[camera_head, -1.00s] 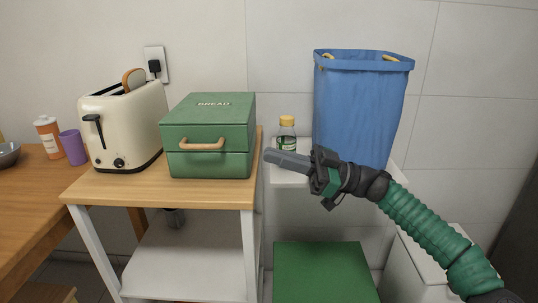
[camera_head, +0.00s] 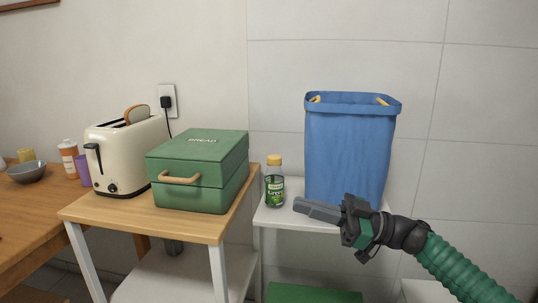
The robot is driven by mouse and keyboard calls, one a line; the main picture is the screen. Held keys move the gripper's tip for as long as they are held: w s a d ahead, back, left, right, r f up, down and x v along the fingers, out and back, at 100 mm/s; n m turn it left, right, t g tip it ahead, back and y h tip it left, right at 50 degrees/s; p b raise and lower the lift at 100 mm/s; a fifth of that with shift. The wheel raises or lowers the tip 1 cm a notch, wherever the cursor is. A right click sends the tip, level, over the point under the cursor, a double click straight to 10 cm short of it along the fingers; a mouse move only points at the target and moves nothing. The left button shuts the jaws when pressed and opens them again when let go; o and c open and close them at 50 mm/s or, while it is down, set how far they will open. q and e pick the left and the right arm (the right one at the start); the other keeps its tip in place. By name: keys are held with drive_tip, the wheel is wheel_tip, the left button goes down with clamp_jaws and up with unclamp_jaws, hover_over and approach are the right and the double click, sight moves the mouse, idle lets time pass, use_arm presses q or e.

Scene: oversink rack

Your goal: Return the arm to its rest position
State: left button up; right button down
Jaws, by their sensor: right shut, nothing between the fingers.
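My right gripper (camera_head: 318,211) comes in from the lower right on its green ribbed arm. Its dark grey fingers are closed together with nothing between them, and they point left. It is in front of the blue bin and to the right of the small jar with a yellow lid (camera_head: 274,183), apart from the jar in the picture. My left gripper is out of view.
A blue fabric bin (camera_head: 348,150) and the jar stand on a white shelf (camera_head: 275,214). A green bread box (camera_head: 200,165) and a cream toaster (camera_head: 128,155) with bread stand on a wooden-topped cart (camera_head: 190,222). A grey bowl (camera_head: 27,173) sits at far left.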

drive_tip(key=s+a+f+m+g+h+p, duration=0.25)
drive_tip(key=s+a+f+h, duration=0.2)
drive_tip(key=a+f, duration=0.55)
drive_tip(key=s+a+f+m+g+h+p, duration=0.1)
drive_tip(key=s+a+f+m+h, duration=0.3)
drive_tip(key=f, duration=0.9)
drive_tip(key=s+d+f+m+t+h+p, duration=0.1)
drive_tip(key=s+d+f+m+h, duration=0.15)
drive_tip(key=f, duration=0.25)
drive_tip(key=s+d+f+m+h+p, duration=0.1)
drive_tip(key=s+d+f+h+p, duration=0.1)
drive_tip(key=s+d+f+h, duration=0.25)
drive_tip(key=s+d+f+m+t+h+p, duration=0.1)
drive_tip(key=s+d+m+t+h+p, duration=0.2)
drive_tip(key=d, duration=0.7)
drive_tip(key=s+d+r+m+h+p, duration=0.1)
drive_tip(key=s+d+r+m+h, duration=0.35)
drive_tip(key=d, duration=0.45)
wheel_tip(320, 180, up, 36)
drive_tip(key=m+y+p, duration=0.1)
drive_tip(key=y+p, duration=0.1)
drive_tip(key=p, duration=3.5)
drive_tip(key=shift+a, duration=0.25)
